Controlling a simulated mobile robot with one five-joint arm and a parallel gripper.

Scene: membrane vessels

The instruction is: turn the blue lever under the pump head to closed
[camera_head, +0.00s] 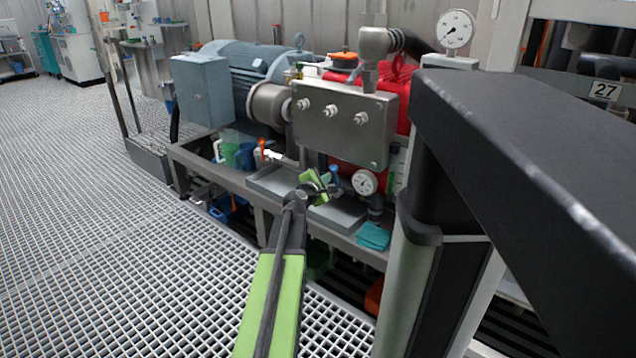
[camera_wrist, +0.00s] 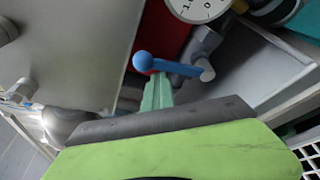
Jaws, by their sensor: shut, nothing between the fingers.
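The blue lever (camera_head: 334,171) sits under the steel pump head (camera_head: 345,122), close to the gauge. In the wrist view the lever (camera_wrist: 178,67) has a round blue knob at its left end and runs right, slightly down, to a grey pipe fitting. My gripper (camera_head: 326,186) is right beside the lever in the head view. In the wrist view my shut, empty gripper (camera_wrist: 158,82) has its pale green fingertips just below the lever near the knob. I cannot tell whether they touch it. The dark gripper body hides what lies below.
A white gauge (camera_head: 365,182) is just right of the lever. An orange-handled valve (camera_head: 262,147) is to the left. A metal tray (camera_head: 275,182) and a teal cloth (camera_head: 373,236) lie on the bench. The grating floor (camera_head: 120,250) at left is clear.

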